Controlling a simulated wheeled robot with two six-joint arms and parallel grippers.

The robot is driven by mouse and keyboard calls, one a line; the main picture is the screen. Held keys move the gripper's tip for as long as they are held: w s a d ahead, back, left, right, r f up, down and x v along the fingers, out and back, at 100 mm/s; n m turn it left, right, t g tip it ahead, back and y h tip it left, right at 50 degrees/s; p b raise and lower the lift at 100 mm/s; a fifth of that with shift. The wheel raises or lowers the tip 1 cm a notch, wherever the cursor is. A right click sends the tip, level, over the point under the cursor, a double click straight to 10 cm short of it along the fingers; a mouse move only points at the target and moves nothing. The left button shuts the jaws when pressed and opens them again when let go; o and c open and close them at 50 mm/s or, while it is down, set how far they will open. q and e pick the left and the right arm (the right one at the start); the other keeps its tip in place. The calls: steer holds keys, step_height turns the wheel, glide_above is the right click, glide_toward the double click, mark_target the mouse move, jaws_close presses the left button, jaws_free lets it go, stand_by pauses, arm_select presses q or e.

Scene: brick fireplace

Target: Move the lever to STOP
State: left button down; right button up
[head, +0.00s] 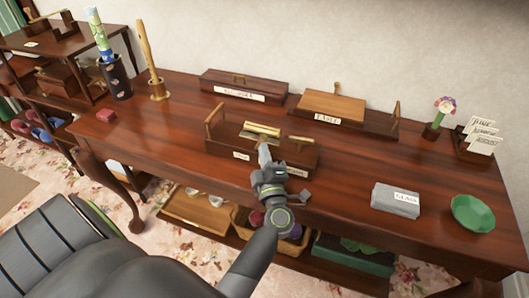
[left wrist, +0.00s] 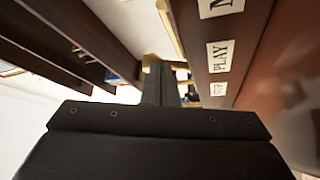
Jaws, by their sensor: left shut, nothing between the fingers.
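A dark wooden box (head: 222,145) with brass fittings stands mid-table in the head view. A brass bar (head: 262,130), which looks like the lever, lies across its middle. White labels sit on its front; one (head: 241,155) is left of my gripper. In the left wrist view the box front (left wrist: 246,50) is at the right, with a PLAY label (left wrist: 217,55) and a smaller, unreadable label (left wrist: 218,89). My left gripper (head: 264,148) is shut and empty at the box's front, just below the bar. It also shows in the left wrist view (left wrist: 165,75), near brass parts; contact is unclear.
Behind stand a long labelled box (head: 243,84) and another box with a wooden lid (head: 334,105). A grey block labelled GLASS (head: 396,201) and a green bowl (head: 473,213) are at right. The table between the lever box and GLASS block is clear.

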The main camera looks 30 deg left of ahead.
mark_target(255, 146)
arm_select(q)
steer(key=shift+r+n+p, duration=0.2)
steer(key=shift+n+p, duration=0.2)
steer(key=shift+p, duration=0.15)
steer(key=shift+a+r+n+g+p, duration=0.15)
steer(key=shift+r+n+g+p, duration=0.2)
steer(key=shift+p, duration=0.5)
steer(key=n+g+h+p, duration=0.1)
steer(key=n+p, duration=0.1)
steer(key=p, duration=0.2)
steer(key=a+n+h+p, duration=0.1)
steer(key=n+p, duration=0.1)
steer(key=p, duration=0.2)
steer(key=a+r+n+g+h+p, duration=0.1)
steer(key=n+p, duration=0.1)
steer(key=p, duration=0.1)
steer(key=shift+s+a+g+p, duration=0.25)
steer(key=shift+s+g+p, duration=0.1)
steer(key=shift+p, duration=0.05)
steer(key=shift+d, duration=0.15)
